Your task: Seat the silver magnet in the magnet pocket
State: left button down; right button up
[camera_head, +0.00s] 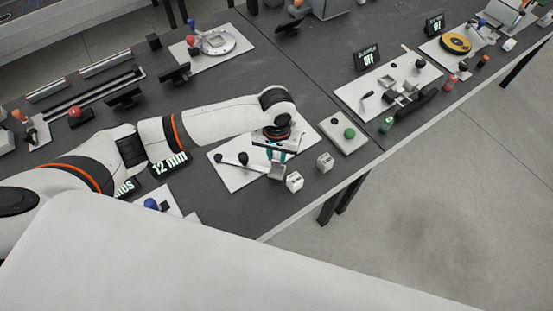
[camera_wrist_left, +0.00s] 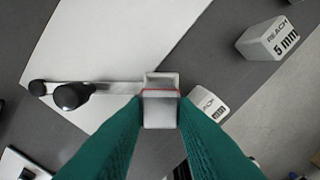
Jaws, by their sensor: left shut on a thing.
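My left gripper (camera_head: 277,152) is over the white plate (camera_head: 233,177), pointing down. In the left wrist view its two teal fingers (camera_wrist_left: 160,113) are shut on the silver magnet (camera_wrist_left: 159,112), a small grey block with a thin red line along its upper edge. A grey box-like holder, apparently the magnet pocket (camera_wrist_left: 162,79), shows directly beyond the magnet at the end of a thin bar. The magnet overlaps it in this view, so I cannot tell whether they touch. In the head view the fingers largely hide the magnet. My right gripper is not in view.
A black knob (camera_wrist_left: 68,96) stands by the thin bar on the plate. Two white blocks marked REACH, one nearer (camera_head: 294,181) and one farther (camera_head: 325,162), stand right of the plate near the table edge. A pad with a green knob (camera_head: 349,133) lies beyond.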

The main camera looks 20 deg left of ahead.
aim_at(277, 158)
pick_arm(q)
notch_tip(277, 158, down, 3)
jog(key=shift+d+r, duration=0.1)
jog(key=shift+r, duration=0.1)
jog(key=shift+f, duration=0.4)
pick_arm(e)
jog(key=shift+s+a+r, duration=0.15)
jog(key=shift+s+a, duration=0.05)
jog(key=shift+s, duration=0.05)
pick_arm(q)
jog(key=shift+f, duration=0.1)
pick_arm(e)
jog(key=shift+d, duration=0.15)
pick_arm(q)
jog(key=c, duration=1.2)
grip_release()
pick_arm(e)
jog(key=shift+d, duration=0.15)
pick_arm(q)
jog(key=shift+o, duration=0.2)
notch_tip(277, 158, up, 12)
jog(key=shift+f, duration=0.25)
jog(key=shift+r, duration=0.4)
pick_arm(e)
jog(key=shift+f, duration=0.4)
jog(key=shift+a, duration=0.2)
